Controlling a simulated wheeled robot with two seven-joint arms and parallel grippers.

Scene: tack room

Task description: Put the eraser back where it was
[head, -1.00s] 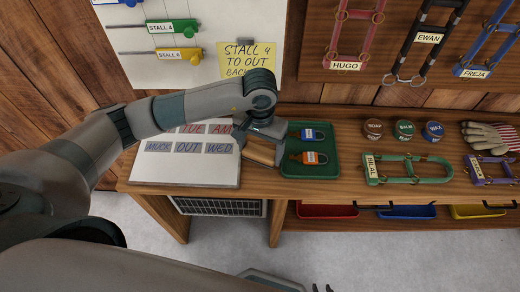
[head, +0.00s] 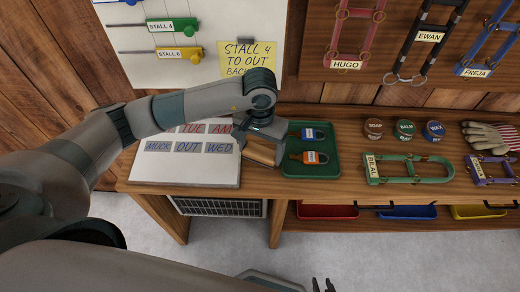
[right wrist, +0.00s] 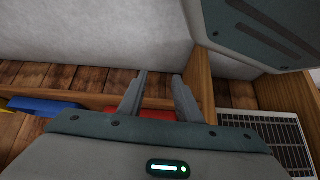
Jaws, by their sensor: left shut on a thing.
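The eraser (head: 261,153), a tan block, is in my left gripper (head: 264,139). It is at the table top, between the white board with word strips (head: 190,178) and the green tray (head: 325,168). The gripper is shut on it from above and hides part of it. I cannot tell whether the eraser touches the table. My right gripper (right wrist: 159,95) is open and empty in the right wrist view. Its fingertips also show at the bottom edge of the head view (head: 323,285), in front of the table and low down.
To the right are several round tins (head: 404,129), a green halter (head: 410,168) and a striped glove (head: 490,137). A yellow note (head: 246,58) hangs on the wall board behind my left gripper.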

